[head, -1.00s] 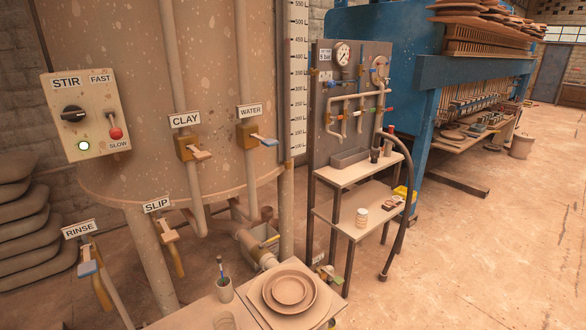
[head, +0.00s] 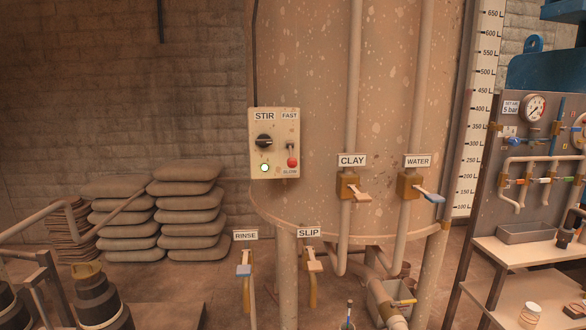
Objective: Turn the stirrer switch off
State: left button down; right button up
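The stirrer box (head: 274,143), labelled STIR, is a cream panel on the side of the large speckled tank (head: 315,60). Its black rotary switch (head: 264,141) sits at the left, with the knob's bar lying roughly horizontal. Below it a round lamp (head: 264,168) glows pale green-white. At the right a lever with a red knob (head: 292,162) is down at the SLOW end, below the FAST label. Neither of my grippers is in view, and nothing touches the box.
Stacked grey sacks (head: 190,222) stand at the left wall. A gauge panel (head: 530,140) and shelf (head: 520,250) stand right.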

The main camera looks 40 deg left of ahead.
aim_at(264, 140)
jog(key=u, duration=3.35)
jog(key=k, duration=1.2)
jog(key=z, duration=1.9)
jog(key=i, duration=0.45)
jog(key=u, duration=0.05)
